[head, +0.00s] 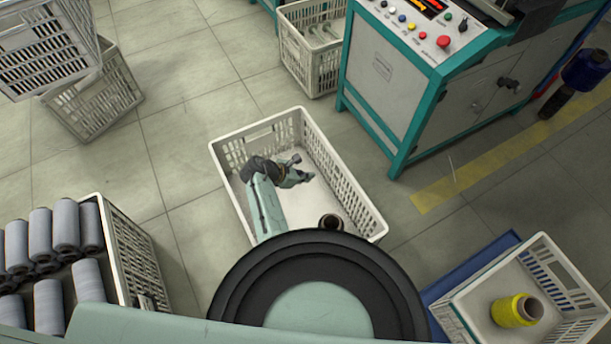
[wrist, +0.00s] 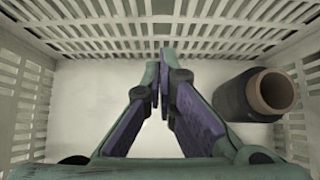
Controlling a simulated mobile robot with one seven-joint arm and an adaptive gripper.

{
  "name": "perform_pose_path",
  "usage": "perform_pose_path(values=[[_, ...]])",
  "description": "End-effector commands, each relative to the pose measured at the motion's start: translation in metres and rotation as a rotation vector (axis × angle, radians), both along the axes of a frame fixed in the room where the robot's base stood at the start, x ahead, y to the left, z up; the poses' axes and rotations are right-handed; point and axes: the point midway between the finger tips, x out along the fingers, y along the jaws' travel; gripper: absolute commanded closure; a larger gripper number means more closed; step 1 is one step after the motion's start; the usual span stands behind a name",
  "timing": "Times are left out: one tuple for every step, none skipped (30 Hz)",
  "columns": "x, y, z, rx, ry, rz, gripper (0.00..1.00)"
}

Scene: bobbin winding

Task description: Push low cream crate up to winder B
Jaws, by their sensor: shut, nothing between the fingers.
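The low cream crate (head: 343,172) stands on the floor in the middle of the head view. Its slotted walls also surround my gripper in the wrist view (wrist: 215,45). It holds a dark cone (head: 331,222), which lies to the right of the fingers in the wrist view (wrist: 262,93). My gripper (head: 306,178) is shut and empty, inside the crate's outline. Its fingertips (wrist: 165,65) point toward a crate wall; I cannot tell whether they touch it. A teal and grey machine (head: 395,95), seemingly the winder, stands beyond the crate, with floor between. No letter is readable on it.
A cream crate (head: 312,55) with spools stands left of the machine. A crate of grey bobbins (head: 135,255) is at lower left, and stacked crates (head: 100,110) at upper left. A crate with a yellow cone (head: 515,310) sits at lower right. A yellow floor stripe (head: 480,175) runs right.

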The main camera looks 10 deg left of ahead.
Motion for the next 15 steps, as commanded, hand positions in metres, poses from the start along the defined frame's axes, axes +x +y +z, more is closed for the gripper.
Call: perform_pose_path(values=[[0.004,-0.006,-0.015,0.002,-0.002,-0.004,1.0],[0.006,-0.009,-0.019,0.002,-0.003,-0.004,1.0],[0.009,-0.012,-0.023,0.002,-0.003,-0.002,1.0],[0.011,-0.015,-0.027,0.003,-0.004,-0.002,1.0],[0.013,-0.017,-0.03,0.003,-0.004,-0.002,1.0],[0.016,-0.021,-0.035,0.004,-0.004,-0.002,1.0],[0.017,-0.024,-0.038,0.004,-0.004,-0.002,1.0],[0.019,-0.027,-0.042,0.004,-0.004,-0.003,1.0],[0.022,-0.031,-0.046,0.004,-0.004,-0.002,1.0],[0.024,-0.034,-0.049,0.004,-0.004,-0.002,1.0],[0.025,-0.036,-0.052,0.004,-0.004,-0.003,1.0],[0.028,-0.039,-0.055,0.004,-0.004,-0.003,1.0],[0.029,-0.042,-0.058,0.004,-0.004,-0.002,1.0],[0.033,-0.047,-0.054,0.005,-0.006,-0.004,1.0],[0.037,-0.052,-0.053,0.005,-0.005,-0.004,1.0]])
